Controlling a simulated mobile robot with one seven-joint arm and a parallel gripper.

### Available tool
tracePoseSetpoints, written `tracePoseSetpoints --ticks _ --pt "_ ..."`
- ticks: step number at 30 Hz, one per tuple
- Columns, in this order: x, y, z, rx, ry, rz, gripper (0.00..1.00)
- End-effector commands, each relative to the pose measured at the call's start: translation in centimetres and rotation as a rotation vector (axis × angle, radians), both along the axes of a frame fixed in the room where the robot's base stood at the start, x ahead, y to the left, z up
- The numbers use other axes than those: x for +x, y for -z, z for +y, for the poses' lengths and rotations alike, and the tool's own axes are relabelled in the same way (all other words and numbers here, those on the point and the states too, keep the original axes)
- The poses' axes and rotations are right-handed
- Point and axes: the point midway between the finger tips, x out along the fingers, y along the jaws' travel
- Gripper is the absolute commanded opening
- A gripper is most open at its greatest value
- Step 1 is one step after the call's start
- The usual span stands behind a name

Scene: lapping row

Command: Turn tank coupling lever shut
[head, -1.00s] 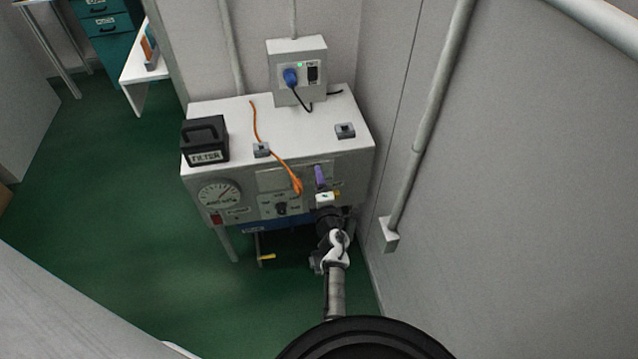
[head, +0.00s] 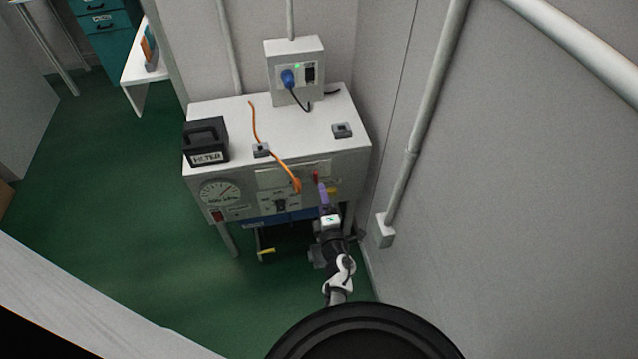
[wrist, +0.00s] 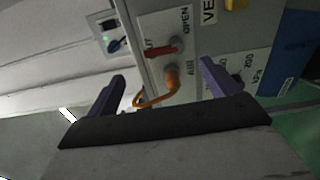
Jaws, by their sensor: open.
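A red lever (wrist: 163,50) sits on the bench's front panel between the word OPEN and a partly hidden label ending in UT. It also shows in the head view (head: 315,177), just above the purple fingers. I cannot tell exactly which label it points to. My gripper (wrist: 162,70) is open, its two purple fingers apart on either side of the view, with nothing between them. In the head view my gripper (head: 324,192) is in front of the panel's right part. The fingers appear clear of the lever.
An orange hose (head: 274,158) runs over the bench top to a plug (wrist: 171,78) beside the lever. A yellow part (head: 333,191) is right of the fingers. A black filter box (head: 206,140) stands on the bench (head: 230,112). The wall (head: 520,200) is close on the right.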

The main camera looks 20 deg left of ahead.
Motion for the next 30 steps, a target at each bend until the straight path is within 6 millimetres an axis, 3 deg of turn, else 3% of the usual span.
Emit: tracePoseSetpoints --ticks 3,9,30 --pt "-2.1 -0.3 -1.4 0.002 0.0 0.003 0.87" --pt "-4.1 -0.1 -2.8 0.001 0.001 0.0 0.87" --pt "-4.4 0.0 -3.0 0.0 0.0 -0.002 0.87"
